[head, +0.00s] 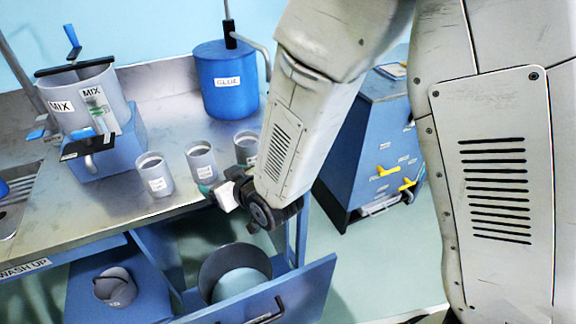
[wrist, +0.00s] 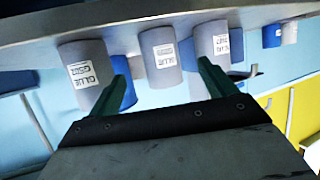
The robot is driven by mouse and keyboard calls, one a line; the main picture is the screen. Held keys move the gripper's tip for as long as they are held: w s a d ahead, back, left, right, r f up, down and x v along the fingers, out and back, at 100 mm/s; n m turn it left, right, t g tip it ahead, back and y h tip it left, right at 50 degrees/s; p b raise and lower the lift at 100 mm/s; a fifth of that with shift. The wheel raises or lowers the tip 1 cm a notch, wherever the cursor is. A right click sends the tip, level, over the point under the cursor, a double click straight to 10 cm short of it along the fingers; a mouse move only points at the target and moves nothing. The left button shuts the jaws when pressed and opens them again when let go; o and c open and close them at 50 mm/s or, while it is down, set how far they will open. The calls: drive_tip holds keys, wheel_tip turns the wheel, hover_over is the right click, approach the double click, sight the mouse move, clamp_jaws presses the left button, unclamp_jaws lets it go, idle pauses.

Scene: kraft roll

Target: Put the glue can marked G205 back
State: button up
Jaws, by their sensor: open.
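Three grey glue cans with white labels stand in a row on the bench in the head view: a left can (head: 154,175), a middle can (head: 201,163) and a right can (head: 246,148). The wrist view, turned upside down, shows three labelled grey cans: one at left (wrist: 88,78), one in the middle (wrist: 160,58) and one at right (wrist: 213,45). I cannot read for certain which is G205. My gripper (wrist: 162,64) is open with nothing held; its green fingers point towards the cans, with the middle one in view between them. In the head view my gripper (head: 208,189) is by the bench's front edge.
Below, a drawer (head: 285,300) is open around a round bin (head: 235,258). Another grey can (head: 115,288) is at lower left. A blue cabinet (head: 370,140) stands right.

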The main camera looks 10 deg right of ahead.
drive_tip(key=shift+d, duration=0.15)
drive_tip(key=s+d+r+m+g+h, duration=0.25)
drive_tip(key=d+r, duration=0.35)
drive_tip(key=d, duration=0.5)
drive_tip(key=s+d+r+m+g+h, duration=0.1)
drive_tip(key=s+d+r+g+h, duration=0.15)
drive_tip(key=d+r, duration=0.55)
drive_tip(key=s+d+r+m+g+h, duration=0.1)
drive_tip(key=s+d+r+g, duration=0.1)
drive_tip(key=s+d, duration=0.5)
drive_tip(key=s+d+r+m+g+h, duration=0.1)
drive_tip(key=s+d+r+m+g, duration=0.1)
drive_tip(key=s+d, duration=0.5)
drive_tip(key=s, duration=0.6)
drive_tip(key=shift+s+d+r+g+h, duration=0.15)
drive_tip(key=shift+s+g+h, duration=0.15)
drive_tip(key=shift+s+g, duration=0.1)
drive_tip(key=shift+w+m, duration=0.1)
drive_tip(key=shift+m, duration=0.15)
